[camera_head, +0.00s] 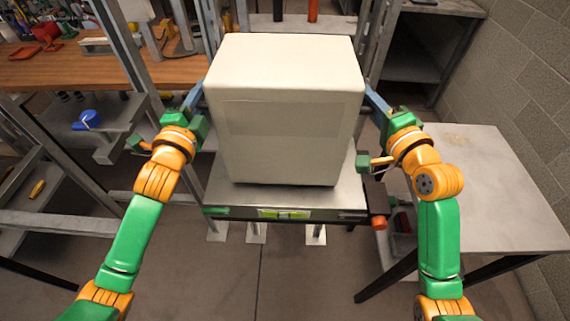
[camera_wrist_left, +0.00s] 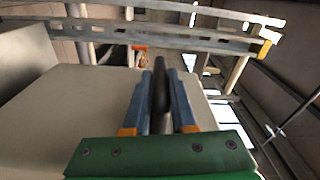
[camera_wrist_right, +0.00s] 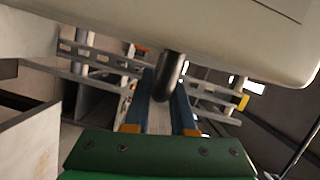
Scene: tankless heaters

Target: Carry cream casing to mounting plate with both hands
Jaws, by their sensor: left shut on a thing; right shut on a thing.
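The cream casing (camera_head: 288,105) is a large upright box in the middle of the head view. My left gripper (camera_head: 196,95) is at its left side and my right gripper (camera_head: 373,97) at its right side. In the left wrist view the blue fingers of the left gripper (camera_wrist_left: 160,95) are shut around a dark handle (camera_wrist_left: 160,80). In the right wrist view the right gripper (camera_wrist_right: 165,100) is shut on a similar dark handle (camera_wrist_right: 169,72) beside the casing (camera_wrist_right: 200,30). I cannot make out the mounting plate; the casing hides what is behind it.
A steel-topped stand (camera_head: 275,202) is under the casing; I cannot tell whether they touch. A grey table (camera_head: 490,190) stands at right, near a block wall (camera_head: 520,80). A wooden bench (camera_head: 70,68) with tools and metal shelving is at left. Bare floor lies in front.

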